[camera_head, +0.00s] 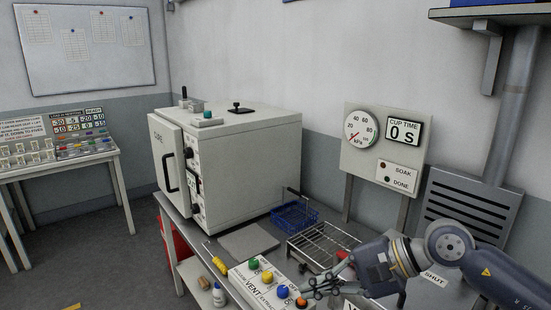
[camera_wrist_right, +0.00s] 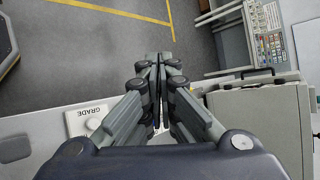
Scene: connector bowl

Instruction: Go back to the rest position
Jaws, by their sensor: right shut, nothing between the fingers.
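My right gripper (camera_head: 306,288) reaches in from the right in the head view, with its fingers over the right end of the white button panel (camera_head: 246,283), close to the blue button (camera_head: 283,291) and the orange button (camera_head: 301,303). I cannot tell whether it touches the panel. In the right wrist view my right gripper (camera_wrist_right: 159,60) has its fingers together, with nothing held between them. My left gripper is not in view.
A white cabinet oven (camera_head: 250,160) stands on the bench behind the panel. A blue basket (camera_head: 294,216) and a wire rack (camera_head: 322,242) lie nearby. A gauge board (camera_head: 362,160) stands behind my right arm. A shelf (camera_head: 490,14) hangs at the upper right.

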